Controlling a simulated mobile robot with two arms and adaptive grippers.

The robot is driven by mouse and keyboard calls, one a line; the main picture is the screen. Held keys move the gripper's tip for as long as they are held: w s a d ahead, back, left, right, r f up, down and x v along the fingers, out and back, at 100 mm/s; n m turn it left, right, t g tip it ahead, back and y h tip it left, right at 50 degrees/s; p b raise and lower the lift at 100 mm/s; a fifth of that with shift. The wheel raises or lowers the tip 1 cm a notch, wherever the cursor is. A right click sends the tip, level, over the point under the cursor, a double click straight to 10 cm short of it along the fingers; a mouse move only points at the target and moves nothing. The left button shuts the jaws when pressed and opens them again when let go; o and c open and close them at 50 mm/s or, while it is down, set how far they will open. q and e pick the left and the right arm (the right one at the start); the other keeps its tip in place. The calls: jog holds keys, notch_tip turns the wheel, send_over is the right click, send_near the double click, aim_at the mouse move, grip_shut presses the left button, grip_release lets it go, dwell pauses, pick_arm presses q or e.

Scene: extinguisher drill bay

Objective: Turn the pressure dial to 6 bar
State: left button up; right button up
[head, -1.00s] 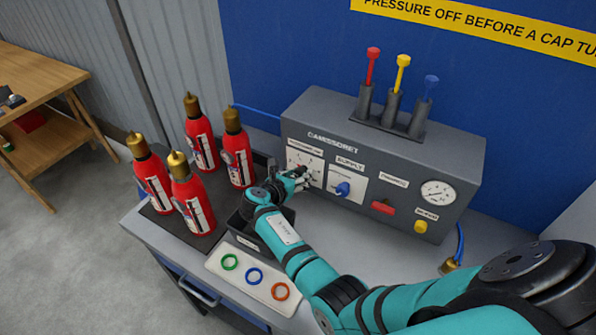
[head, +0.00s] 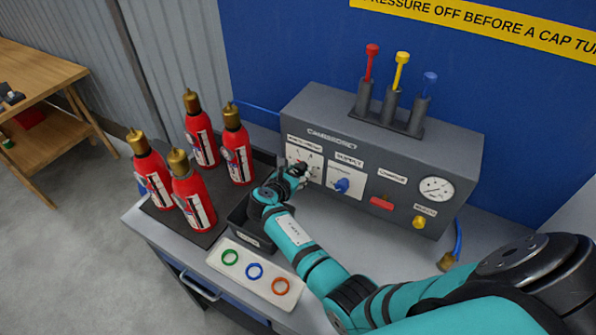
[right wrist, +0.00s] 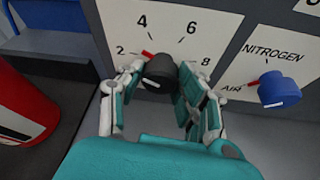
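The pressure dial is a black knob (right wrist: 160,70) on a white scale plate (right wrist: 172,18) marked 2, 4, 6 and 8. Its red pointer is aimed up-left, between 2 and 4. In the right wrist view my right gripper (right wrist: 160,76) has one finger on each side of the knob. The fingers are apart, with a small gap showing at the left finger; contact at the right finger is unclear. In the head view my right gripper (head: 299,172) is at the panel's left end and covers much of the dial. My left gripper is not in view.
The grey panel (head: 400,150) also has a blue supply knob (head: 342,185), a red charge handle (head: 381,203), a gauge (head: 436,189) and a yellow knob (head: 419,222). Several red extinguishers (head: 194,198) stand left of my arm. A ring tray (head: 240,277) lies in front.

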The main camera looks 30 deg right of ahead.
jog(key=o, duration=0.4)
jog(key=v, duration=0.7)
jog(key=shift+s+a, duration=0.1)
jog(key=shift+a, duration=0.05)
